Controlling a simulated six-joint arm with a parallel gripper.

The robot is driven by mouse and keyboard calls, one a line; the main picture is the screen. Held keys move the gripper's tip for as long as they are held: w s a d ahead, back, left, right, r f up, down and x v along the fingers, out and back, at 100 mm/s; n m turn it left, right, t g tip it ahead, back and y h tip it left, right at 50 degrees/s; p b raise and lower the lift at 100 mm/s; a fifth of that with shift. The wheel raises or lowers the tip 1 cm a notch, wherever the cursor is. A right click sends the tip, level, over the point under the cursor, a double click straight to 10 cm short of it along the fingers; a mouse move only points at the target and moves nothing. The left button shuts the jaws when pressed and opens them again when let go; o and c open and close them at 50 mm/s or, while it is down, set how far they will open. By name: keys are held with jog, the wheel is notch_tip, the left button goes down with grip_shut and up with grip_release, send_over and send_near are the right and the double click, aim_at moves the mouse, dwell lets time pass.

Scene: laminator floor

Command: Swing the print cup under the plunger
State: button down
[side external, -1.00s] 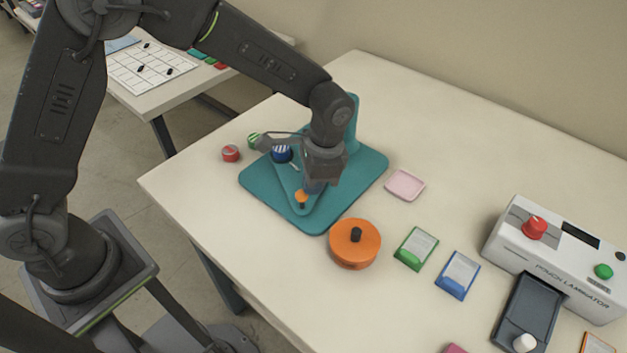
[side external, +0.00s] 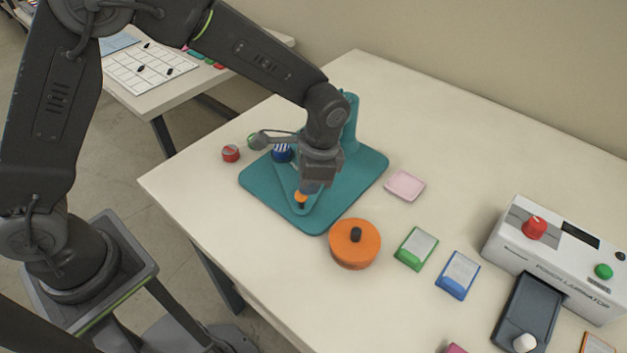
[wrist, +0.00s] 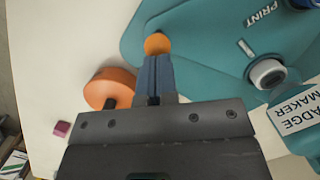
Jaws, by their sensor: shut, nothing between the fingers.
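The teal badge maker (side external: 262,183) stands on the table, with a swing plate carrying a blue-and-white striped print cup (side external: 281,154) at its left. The cup's blue edge shows at the top right of the wrist view (wrist: 298,3), near the PRINT label. An orange knob (side external: 301,196) sits at the plate's front corner. My gripper (side external: 309,188) is shut and empty, pointing down close beside this knob. In the wrist view the closed fingertips (wrist: 155,58) meet the knob's edge; I cannot tell whether they touch. The plunger is hidden behind my wrist in the side view.
An orange round container (side external: 354,246) with a black knob stands just in front of the base. A red round piece (side external: 231,153) lies left of it, a pink tray (side external: 405,185) to the right. Green and blue packs and a laminator (side external: 555,262) are farther right.

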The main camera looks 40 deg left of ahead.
jog(key=shift+s+a+m, duration=0.15)
jog(key=shift+s+m, duration=0.05)
jog(key=shift+m, duration=0.1)
jog(key=shift+s+a+m, duration=0.45)
jog(key=shift+a+m, duration=0.1)
jog(key=shift+m, duration=0.3)
jog(key=shift+s+a+m, duration=0.4)
jog(key=shift+a+m, duration=0.1)
jog(key=shift+m, duration=0.35)
jog(key=shift+s+a+m+t+y, duration=0.15)
jog(key=shift+s+a+m+t, duration=0.1)
jog(key=shift+a+m, duration=0.6)
jog(key=shift+s+a+m+t+y, duration=0.2)
jog(key=shift+a+m, duration=0.35)
jog(key=shift+m, duration=0.5)
jog(key=shift+s+a+f+m+t, duration=0.1)
jog(key=shift+a+m+t, duration=0.25)
jog(key=shift+a+m, duration=1.8)
jog(key=shift+m, duration=0.65)
jog(key=shift+w+a, duration=0.15)
jog(key=shift+w, duration=0.05)
jog(key=shift+w+a, duration=0.1)
jog(key=shift+a, duration=0.1)
jog(key=shift+w+a, duration=0.1)
jog(key=shift+a, duration=0.15)
